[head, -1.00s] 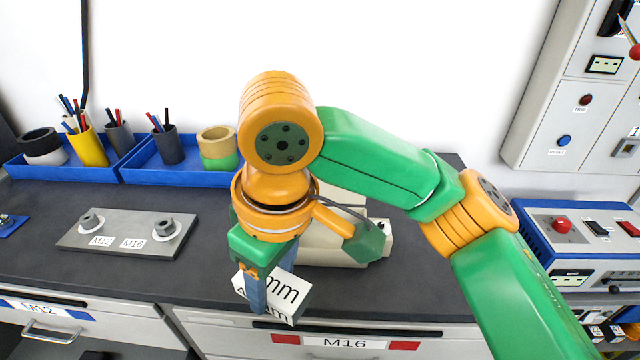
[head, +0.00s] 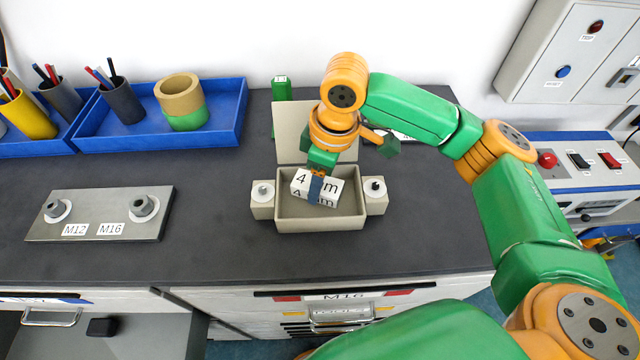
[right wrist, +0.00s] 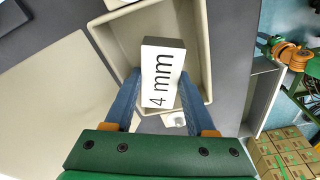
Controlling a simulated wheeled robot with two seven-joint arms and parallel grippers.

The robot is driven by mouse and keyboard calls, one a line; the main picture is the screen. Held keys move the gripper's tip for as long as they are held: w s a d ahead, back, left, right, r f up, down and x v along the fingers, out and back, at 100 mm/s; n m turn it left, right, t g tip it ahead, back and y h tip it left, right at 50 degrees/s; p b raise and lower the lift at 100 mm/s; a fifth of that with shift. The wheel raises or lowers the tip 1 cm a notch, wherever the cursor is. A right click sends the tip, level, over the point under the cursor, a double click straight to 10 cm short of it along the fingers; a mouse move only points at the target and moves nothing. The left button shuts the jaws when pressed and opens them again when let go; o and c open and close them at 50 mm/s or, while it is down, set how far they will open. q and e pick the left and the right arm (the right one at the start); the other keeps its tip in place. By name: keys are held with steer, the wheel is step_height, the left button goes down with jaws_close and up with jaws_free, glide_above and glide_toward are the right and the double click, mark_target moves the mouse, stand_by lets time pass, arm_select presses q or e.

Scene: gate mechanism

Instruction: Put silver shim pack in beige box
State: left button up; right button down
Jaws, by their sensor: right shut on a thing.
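The shim pack (head: 328,187), a pale block with "4 mm" labels, is held by my right gripper (head: 316,188), which is shut on it. In the right wrist view the shim pack (right wrist: 163,75) sits between the two blue fingers. The beige box (head: 290,224) stands on the dark bench with its lid (head: 287,130) up at the back. The pack is over the box's open cavity; in the wrist view the box's rim (right wrist: 203,40) surrounds it. I cannot tell whether the pack touches the box floor. My left gripper is not in view.
A metal plate (head: 100,235) labelled M12 and M16 lies to the left. A blue tray (head: 225,110) with cups stands at the back left. A control unit (head: 570,165) is at the right. The bench between plate and box is clear.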

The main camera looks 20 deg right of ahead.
mark_target(331, 188)
steer(key=shift+s+f+p, duration=0.2)
steer(key=shift+f+p, duration=0.5)
steer(key=shift+f, duration=0.55)
steer(key=shift+s+d+f, duration=0.1)
steer(key=shift+s+f, duration=0.05)
steer(key=shift+f, duration=0.2)
steer(key=shift+c, duration=1.1)
jaws_free()
steer(key=shift+r, duration=0.1)
steer(key=r, duration=0.4)
steer(key=d+r+b, duration=0.1)
steer(key=r, duration=0.3)
steer(key=s+r+b, duration=0.1)
steer(key=r, duration=0.3)
steer(key=shift+d, duration=0.15)
